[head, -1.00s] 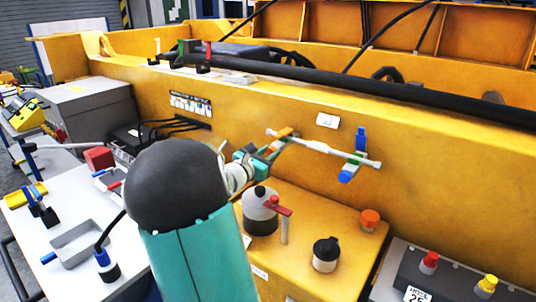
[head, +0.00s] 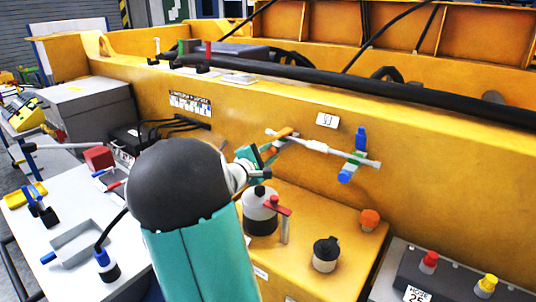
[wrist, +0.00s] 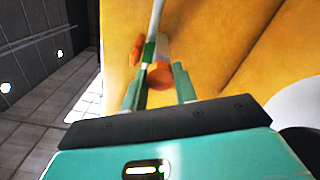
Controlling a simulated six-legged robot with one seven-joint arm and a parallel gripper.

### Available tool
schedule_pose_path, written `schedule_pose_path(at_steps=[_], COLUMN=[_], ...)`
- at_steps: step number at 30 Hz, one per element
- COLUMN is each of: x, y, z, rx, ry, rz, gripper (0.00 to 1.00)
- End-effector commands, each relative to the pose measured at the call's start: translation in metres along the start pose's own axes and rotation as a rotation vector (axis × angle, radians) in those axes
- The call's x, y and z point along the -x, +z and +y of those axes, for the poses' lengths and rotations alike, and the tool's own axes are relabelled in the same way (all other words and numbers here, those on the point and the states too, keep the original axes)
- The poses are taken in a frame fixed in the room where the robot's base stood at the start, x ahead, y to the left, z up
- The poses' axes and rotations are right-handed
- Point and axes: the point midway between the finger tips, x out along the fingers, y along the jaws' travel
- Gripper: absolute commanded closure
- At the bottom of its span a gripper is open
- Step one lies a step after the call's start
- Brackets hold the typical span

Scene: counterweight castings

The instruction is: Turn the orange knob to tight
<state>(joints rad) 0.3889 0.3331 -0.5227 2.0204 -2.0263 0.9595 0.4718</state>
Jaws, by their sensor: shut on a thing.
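A thin pale rod (head: 312,145) runs along the yellow wall with an orange-ended fitting at its left. In the head view an upper orange part (head: 284,133) shows above the rod. In the wrist view the orange knob (wrist: 160,74) sits between the two teal fingers, with a second orange part (wrist: 137,52) and green beyond it. My gripper (head: 268,153) is shut on the orange knob; the wrist view also shows the fingers (wrist: 160,88) on either side of it. My arm and the fingers hide much of the knob in the head view.
A blue-ended fitting (head: 360,140) is on the same rod, to the right. Below, a yellow block (head: 325,210) bears a red-handled pot (head: 258,212), a black-capped jar (head: 326,254) and a separate orange cap (head: 370,218). A white table (head: 40,270) is at left.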

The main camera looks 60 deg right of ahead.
Motion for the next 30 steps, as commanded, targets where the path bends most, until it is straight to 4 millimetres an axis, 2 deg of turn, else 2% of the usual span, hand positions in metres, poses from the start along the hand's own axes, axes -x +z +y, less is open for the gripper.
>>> schedule_pose_path(at_steps=[15,21,30], x=[0.0007,0.0007,0.0008], y=[-0.0007,-0.0007,-0.0009], z=[-0.0012,-0.0013,-0.0013], rx=[-0.432,-0.524,-0.573], ry=[-0.001,-0.001,-0.001], rz=[0.001,0.001,0.001], gripper=[0.94,0.94,0.94])
